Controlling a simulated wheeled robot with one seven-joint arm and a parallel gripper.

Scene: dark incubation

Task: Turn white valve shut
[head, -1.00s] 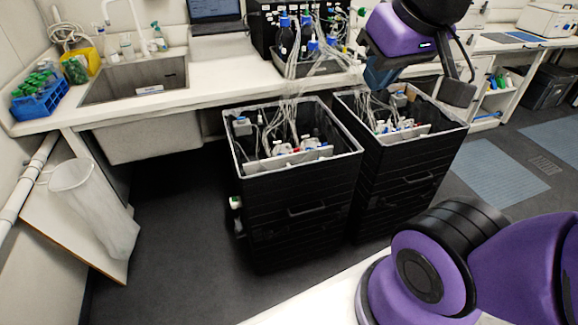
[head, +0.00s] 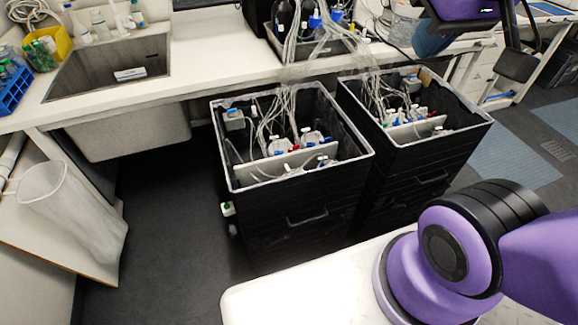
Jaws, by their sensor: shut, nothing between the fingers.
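I cannot make out for certain which fitting is the white valve. A small white fitting with a green part (head: 227,209) sticks out of the left outer side of the left black bin (head: 300,235). Inside that bin, white fittings with blue parts (head: 281,146) sit along a pale divider among clear tubes. The right black bin (head: 420,180) holds similar white and blue fittings (head: 418,115). The end of my arm shows only partly at the top right, above the bench edge, well apart from both bins. My fingers cannot be made out there.
A white bench (head: 205,50) with a sink (head: 110,65) runs behind the bins. A white waste bag (head: 75,215) stands at the left. Dark floor (head: 165,235) is free left of the bins. A pale surface (head: 300,295) lies in front.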

